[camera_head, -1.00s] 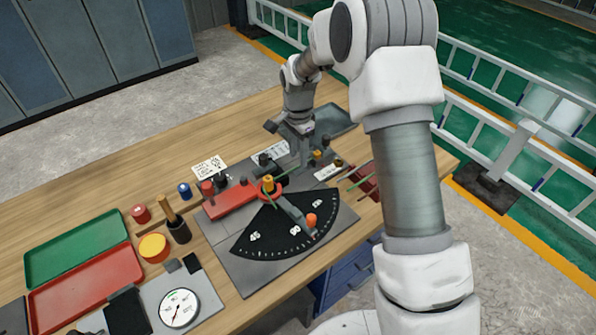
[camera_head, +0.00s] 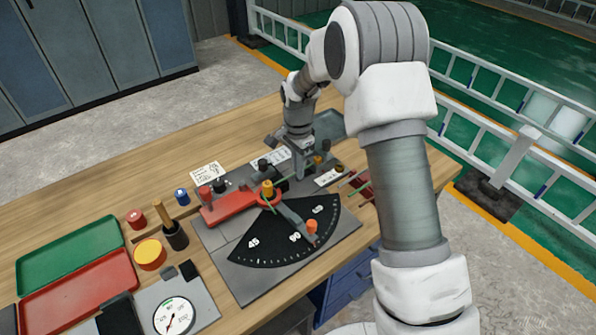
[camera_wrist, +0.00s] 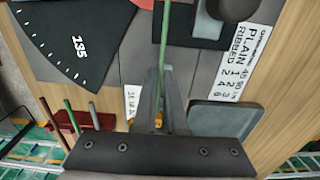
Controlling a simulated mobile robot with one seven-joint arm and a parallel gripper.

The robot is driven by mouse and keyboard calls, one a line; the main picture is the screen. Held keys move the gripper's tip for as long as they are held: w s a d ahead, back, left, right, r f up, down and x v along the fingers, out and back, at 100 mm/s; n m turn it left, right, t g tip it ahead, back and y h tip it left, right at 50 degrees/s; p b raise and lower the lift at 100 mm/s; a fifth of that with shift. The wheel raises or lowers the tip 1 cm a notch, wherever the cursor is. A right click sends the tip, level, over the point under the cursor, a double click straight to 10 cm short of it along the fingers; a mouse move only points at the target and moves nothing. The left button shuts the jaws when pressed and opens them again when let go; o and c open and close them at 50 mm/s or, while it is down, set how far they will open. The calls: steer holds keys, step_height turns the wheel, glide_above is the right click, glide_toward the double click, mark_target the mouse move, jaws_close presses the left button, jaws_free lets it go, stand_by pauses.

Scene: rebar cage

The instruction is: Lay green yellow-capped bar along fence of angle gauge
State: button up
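The angle gauge (camera_head: 285,235) is a black fan-shaped scale on a grey plate, with a red straight block (camera_head: 228,208) at its back left. A grey pivoting arm (camera_head: 294,218) with an orange knob lies across the scale. My gripper (camera_head: 300,174) is above the far right part of the plate. It appears shut on the thin green bar (camera_wrist: 165,40), whose yellow end (camera_wrist: 158,122) shows between the fingers in the wrist view. The bar points toward the gauge pivot with its yellow knob. Whether it touches the gauge is unclear.
A dark red rack (camera_head: 366,188) holding other bars stands right of the gauge. A green tray (camera_head: 70,255), a red tray (camera_head: 80,290) and a dial (camera_head: 174,316) lie at left. A grey tray (camera_wrist: 225,115) and a printed card (camera_wrist: 240,55) show in the wrist view.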

jaws_close()
steer(key=shift+w+a+r, duration=0.1)
steer(key=shift+a+r, duration=0.05)
steer(key=shift+a, duration=0.15)
stand_by(1.0)
step_height(320, 180, up, 8)
steer(key=p, duration=0.4)
steer(key=shift+f+p, duration=0.25)
steer(key=shift+p, duration=0.1)
